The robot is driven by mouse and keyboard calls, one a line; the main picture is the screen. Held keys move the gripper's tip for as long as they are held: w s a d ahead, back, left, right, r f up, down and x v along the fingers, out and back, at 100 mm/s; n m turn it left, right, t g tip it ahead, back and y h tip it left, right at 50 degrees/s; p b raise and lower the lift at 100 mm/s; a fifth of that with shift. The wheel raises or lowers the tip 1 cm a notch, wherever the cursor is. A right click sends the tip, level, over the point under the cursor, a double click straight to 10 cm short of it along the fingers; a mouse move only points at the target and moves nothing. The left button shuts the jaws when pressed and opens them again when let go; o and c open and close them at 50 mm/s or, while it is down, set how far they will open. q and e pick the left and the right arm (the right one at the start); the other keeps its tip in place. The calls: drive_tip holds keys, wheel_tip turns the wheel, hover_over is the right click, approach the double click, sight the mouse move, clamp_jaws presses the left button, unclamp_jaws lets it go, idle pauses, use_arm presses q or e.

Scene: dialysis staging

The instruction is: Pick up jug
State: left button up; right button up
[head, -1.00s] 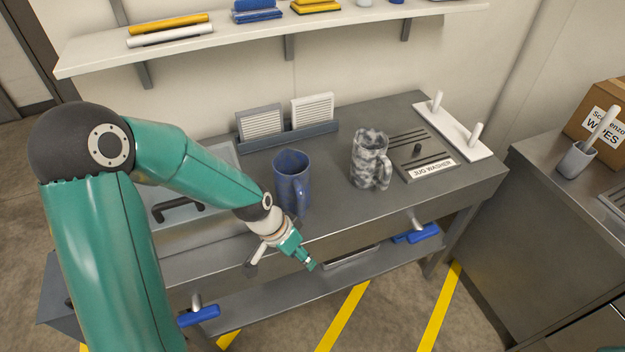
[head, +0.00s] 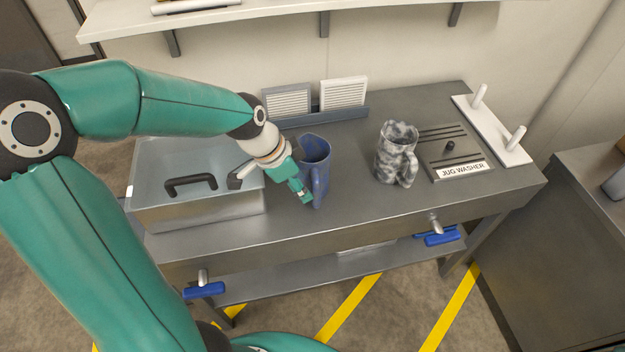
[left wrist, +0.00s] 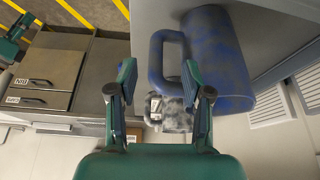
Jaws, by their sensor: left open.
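The blue mottled jug (head: 318,165) stands upright on the steel table, its handle facing the front. A grey-and-white mottled jug (head: 393,155) stands upright to its right. My left gripper (head: 305,195) is open and empty, at the front left of the blue jug by its handle. In the left wrist view, the blue jug (left wrist: 222,60) lies just beyond the open fingers (left wrist: 160,85), with its handle between and ahead of the tips. I cannot tell whether they touch. The grey jug (left wrist: 174,116) shows behind. A teal part at that view's upper left may be my right gripper (left wrist: 14,38).
A lidded steel basin (head: 225,205) with a black handle is left of the blue jug. A jug washer plate (head: 455,135) and white peg rack (head: 500,135) are at the right. A rack with white panels (head: 345,92) stands behind. The table front is clear.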

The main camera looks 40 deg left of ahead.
sight(315, 205)
use_arm(q)
drive_tip(key=shift+d+p+x, duration=0.2)
drive_tip(key=shift+p+x, duration=0.1)
drive_tip(key=shift+x, duration=1.55)
drive_tip(key=shift+d+p+x, duration=0.2)
drive_tip(key=shift+p+x, duration=0.1)
drive_tip(key=shift+x, duration=1.5)
drive_tip(key=shift+r, duration=0.15)
clamp_jaws()
drive_tip(key=shift+w, duration=0.1)
